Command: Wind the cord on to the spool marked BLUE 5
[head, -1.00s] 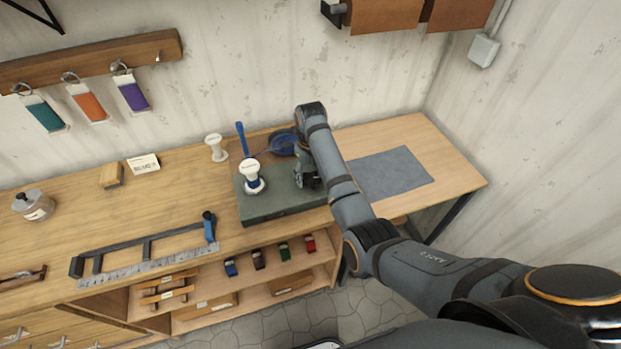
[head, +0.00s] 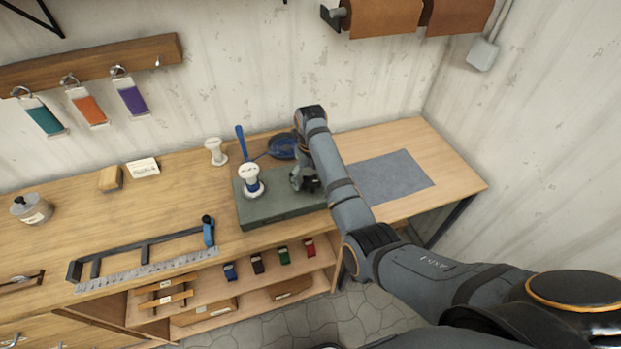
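A white spool (head: 249,172) stands upright on the grey-green block (head: 279,208), with some blue on its core; its marking is too small to read. A blue handle (head: 241,143) rises behind it. A coil of blue cord (head: 283,147) lies behind the block, and a thin blue strand seems to run from it toward the spool. My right gripper (head: 308,184) points down just above the block, right of the spool and apart from it. Its fingertips are small and dark, so I cannot tell if they are open or hold anything. My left gripper is out of view.
A second white spool (head: 215,152) stands on the bench behind the block. A white card (head: 143,167), a wooden block (head: 110,179) and a jar (head: 31,209) are farther left. A long-framed tool (head: 145,254) lies in front. A grey mat (head: 392,177) on the right is bare.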

